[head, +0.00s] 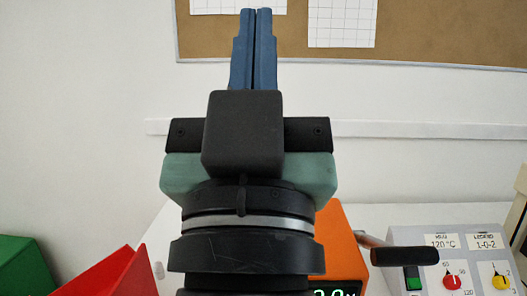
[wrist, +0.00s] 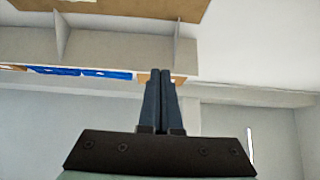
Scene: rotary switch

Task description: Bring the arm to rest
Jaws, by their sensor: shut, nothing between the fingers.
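My gripper (head: 255,14) points straight up in the middle of the head view, in front of the white wall. Its two blue fingers are together with nothing between them. The wrist view also shows the shut fingers (wrist: 161,72), with a shelf and wall beyond them. The gripper touches nothing in view. Low at the right of the head view is a grey control panel (head: 440,236) with a red rotary knob (head: 452,282) and a yellow rotary knob (head: 501,283). My arm hides the middle of the table.
An orange device (head: 345,240) with a green display stands behind my wrist, beside a dark handle (head: 404,256). A red bin (head: 105,275) and a green bin (head: 22,265) are at lower left. A cork board (head: 440,38) hangs on the wall. The air around the gripper is clear.

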